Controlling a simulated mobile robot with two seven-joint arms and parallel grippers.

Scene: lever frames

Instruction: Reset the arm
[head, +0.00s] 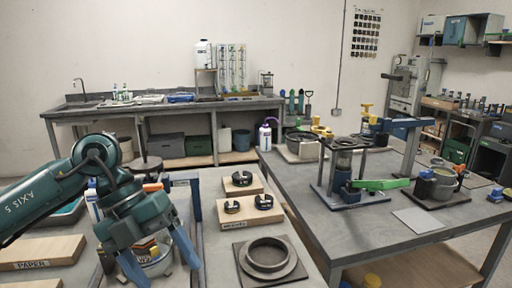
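My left gripper (160,262) comes in from the left and points down, with its two blue fingers spread apart. Nothing is clearly gripped. A green lever arm (381,184) sticks out roughly level to the right from a grey frame (345,150) on the right table. A blue arm (398,123) with yellow parts stands behind it on a grey post. I cannot tell which arm the task means. My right gripper is out of view.
The right table (335,220) also carries a grey pot (440,183) and a flat grey plate (418,220). On the nearer bench, a grey ring (267,254) sits on a square base, beside wooden blocks (252,212) with dark rings. A wooden board (40,252) lies at left.

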